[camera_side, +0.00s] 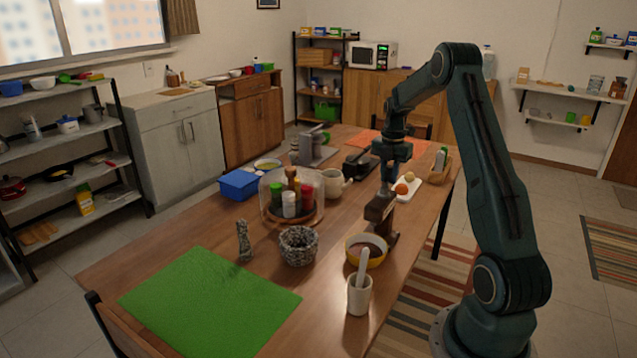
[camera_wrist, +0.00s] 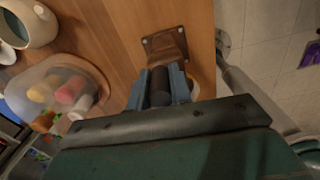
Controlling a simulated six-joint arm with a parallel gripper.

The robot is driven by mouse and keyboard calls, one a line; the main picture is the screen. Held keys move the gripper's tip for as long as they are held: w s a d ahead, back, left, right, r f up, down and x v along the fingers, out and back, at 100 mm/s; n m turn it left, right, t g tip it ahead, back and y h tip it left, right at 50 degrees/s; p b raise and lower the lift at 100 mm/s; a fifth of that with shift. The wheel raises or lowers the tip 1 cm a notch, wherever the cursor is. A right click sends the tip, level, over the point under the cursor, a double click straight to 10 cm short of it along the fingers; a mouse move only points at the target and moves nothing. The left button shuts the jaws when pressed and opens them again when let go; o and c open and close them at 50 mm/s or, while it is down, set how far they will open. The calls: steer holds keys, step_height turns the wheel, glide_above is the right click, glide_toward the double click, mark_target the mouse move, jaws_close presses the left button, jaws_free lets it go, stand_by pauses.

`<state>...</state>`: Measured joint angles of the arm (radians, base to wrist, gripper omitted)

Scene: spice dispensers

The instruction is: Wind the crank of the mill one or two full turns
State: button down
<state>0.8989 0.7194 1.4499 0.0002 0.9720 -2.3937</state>
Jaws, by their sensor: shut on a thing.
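The mill (camera_side: 379,209) is a brown body standing near the right edge of the wooden table, just behind a yellow bowl. In the wrist view, a brown part of the mill with a bolted flange (camera_wrist: 165,43) lies just beyond the fingertips. My gripper (camera_side: 385,189) is directly above the mill, pointing down. In the wrist view my gripper (camera_wrist: 160,78) has its two blue-grey fingers closed on a dark cylindrical crank knob (camera_wrist: 160,88). The crank's arm is mostly hidden by the fingers and wrist.
The yellow bowl (camera_side: 352,246) and a white mortar with pestle (camera_side: 359,297) stand in front of the mill. A speckled pot (camera_side: 299,250) and a clear-covered spice carousel (camera_side: 272,217) are to the left. A white tray (camera_side: 408,195) is behind. The green mat (camera_side: 210,305) is bare.

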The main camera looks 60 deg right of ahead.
steer(key=n, duration=0.1)
steer(key=w+n, duration=0.1)
steer(key=n, duration=0.1)
steer(key=shift+w+a+n, duration=0.25)
steer(key=shift+w+n, duration=0.05)
steer(key=shift+w+a+n, duration=0.15)
steer(key=shift+w+n, duration=0.1)
steer(key=shift+n, duration=0.45)
steer(key=shift+w+a+n, duration=0.15)
steer(key=shift+w+n, duration=0.05)
steer(key=shift+n, duration=0.5)
steer(key=c, duration=1.3)
jaws_free()
step_height(320, 180, up, 14)
steer(key=shift+f, duration=0.1)
